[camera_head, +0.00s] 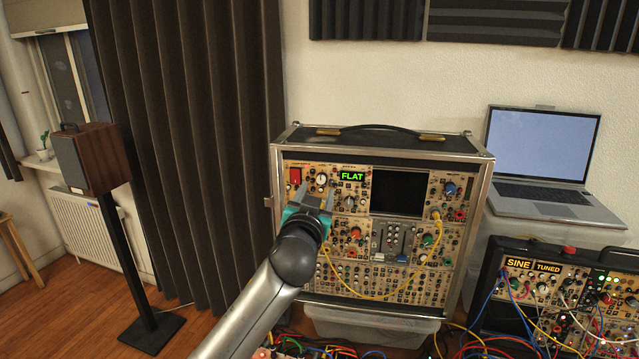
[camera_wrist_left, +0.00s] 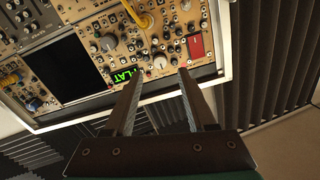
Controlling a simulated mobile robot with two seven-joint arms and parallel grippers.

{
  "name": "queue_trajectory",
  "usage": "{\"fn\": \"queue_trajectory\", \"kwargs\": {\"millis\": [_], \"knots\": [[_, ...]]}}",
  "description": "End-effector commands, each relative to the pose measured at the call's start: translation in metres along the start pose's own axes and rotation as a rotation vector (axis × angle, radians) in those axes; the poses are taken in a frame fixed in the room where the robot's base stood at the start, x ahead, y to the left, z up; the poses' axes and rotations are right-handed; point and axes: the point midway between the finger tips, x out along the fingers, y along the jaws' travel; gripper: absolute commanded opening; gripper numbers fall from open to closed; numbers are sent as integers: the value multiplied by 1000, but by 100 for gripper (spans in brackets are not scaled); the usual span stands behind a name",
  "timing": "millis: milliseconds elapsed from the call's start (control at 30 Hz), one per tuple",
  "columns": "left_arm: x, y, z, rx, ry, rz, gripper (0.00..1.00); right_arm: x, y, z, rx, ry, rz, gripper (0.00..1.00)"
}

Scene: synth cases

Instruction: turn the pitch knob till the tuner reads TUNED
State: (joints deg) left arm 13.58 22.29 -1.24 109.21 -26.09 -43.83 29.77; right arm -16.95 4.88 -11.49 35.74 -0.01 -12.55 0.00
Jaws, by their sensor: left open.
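The tuner display (camera_head: 352,176) on the tall silver-edged synth case (camera_head: 480,215) reads FLAT in green. It also shows, turned over, in the left wrist view (camera_wrist_left: 122,75). A pale round knob (camera_head: 321,179) sits left of the display. I cannot read its label, so I cannot confirm it is the pitch knob. My left gripper (camera_head: 317,187) is open in front of the panel. In the left wrist view the same knob (camera_wrist_left: 160,62) shows just beyond and between the fingertips (camera_wrist_left: 160,76), apparently untouched. My right gripper is not in view.
A red switch (camera_head: 295,175) lies close left of the fingers. A yellow cable (camera_head: 385,296) loops across the lower panel. A second case at right has a separate TUNED label (camera_head: 548,267). A laptop (camera_head: 545,165) stands behind it. A speaker (camera_head: 90,160) stands at left.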

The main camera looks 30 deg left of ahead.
Motion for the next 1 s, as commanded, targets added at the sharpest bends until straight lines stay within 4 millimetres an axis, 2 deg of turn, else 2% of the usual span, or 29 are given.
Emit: {"fn": "queue_trajectory", "kwargs": {"millis": [100, 333, 533, 800, 1000], "knots": [[17, 0, -1, 1, 0, -1, 56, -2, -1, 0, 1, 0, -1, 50], [39, 0, 0, 2, -1, -1, 56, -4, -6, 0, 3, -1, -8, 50], [46, 0, 0, 1, 0, 0, 56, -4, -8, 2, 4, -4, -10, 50], [47, 0, 0, 1, 0, 0, 56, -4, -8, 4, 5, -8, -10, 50], [47, 0, 0, 1, 0, 0, 35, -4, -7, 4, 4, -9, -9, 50]]}}
